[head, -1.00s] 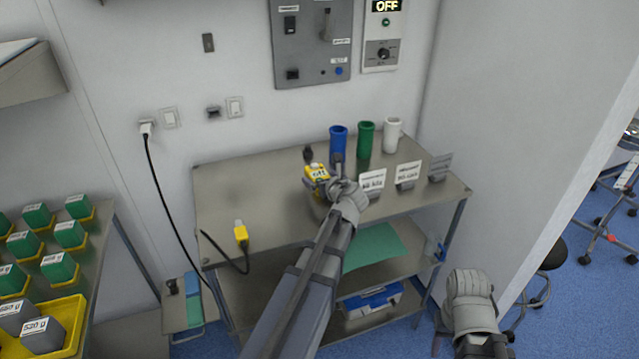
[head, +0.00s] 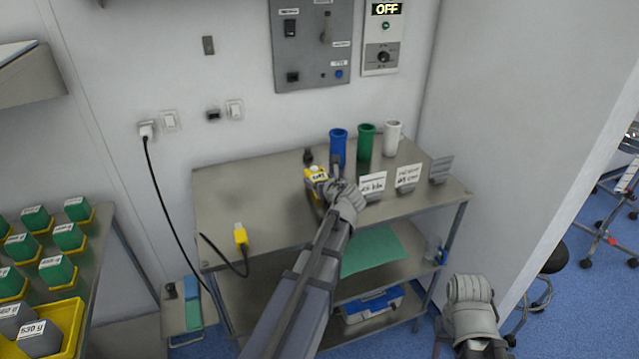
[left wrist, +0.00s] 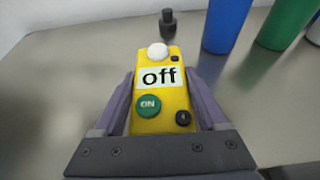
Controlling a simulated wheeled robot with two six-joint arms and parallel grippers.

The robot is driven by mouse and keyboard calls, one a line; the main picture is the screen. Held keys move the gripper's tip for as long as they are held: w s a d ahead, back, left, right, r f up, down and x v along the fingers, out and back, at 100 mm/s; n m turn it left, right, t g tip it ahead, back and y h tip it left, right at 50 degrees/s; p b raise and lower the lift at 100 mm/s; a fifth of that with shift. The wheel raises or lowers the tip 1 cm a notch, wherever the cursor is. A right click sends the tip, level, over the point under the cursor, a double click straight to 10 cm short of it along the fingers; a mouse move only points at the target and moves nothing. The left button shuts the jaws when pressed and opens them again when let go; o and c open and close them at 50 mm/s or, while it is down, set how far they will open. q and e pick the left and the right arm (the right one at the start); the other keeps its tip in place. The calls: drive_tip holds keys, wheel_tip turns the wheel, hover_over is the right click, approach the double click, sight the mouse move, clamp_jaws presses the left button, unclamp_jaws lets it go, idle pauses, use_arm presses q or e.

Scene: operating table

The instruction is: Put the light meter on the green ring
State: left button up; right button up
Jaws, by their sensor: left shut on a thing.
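In the left wrist view the light meter (left wrist: 161,100) shows a white dome, a display reading "off" and a green ON button. My left gripper (head: 329,184) is shut on it, one finger on each side. I cannot tell whether its underside touches the table. A flat green ring is not clearly visible; a green cylinder (head: 366,141) stands at the table's back. My right gripper (head: 470,290) hangs low at right, its fingers not distinguishable.
A blue cylinder (head: 338,146) and white cylinder (head: 392,137) flank the green one. A small black object (head: 308,156) stands behind the meter. Label cards (head: 372,184) stand to the right. A yellow plug (head: 240,236) with black cable lies front left. The table's left side is mostly clear.

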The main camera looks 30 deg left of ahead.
sight(320, 178)
use_arm(q)
drive_tip(key=c, duration=0.3)
wheel_tip(320, 178, up, 14)
drive_tip(key=p, duration=1.3)
drive_tip(key=shift+p, duration=0.4)
drive_tip(key=shift+f, duration=0.15)
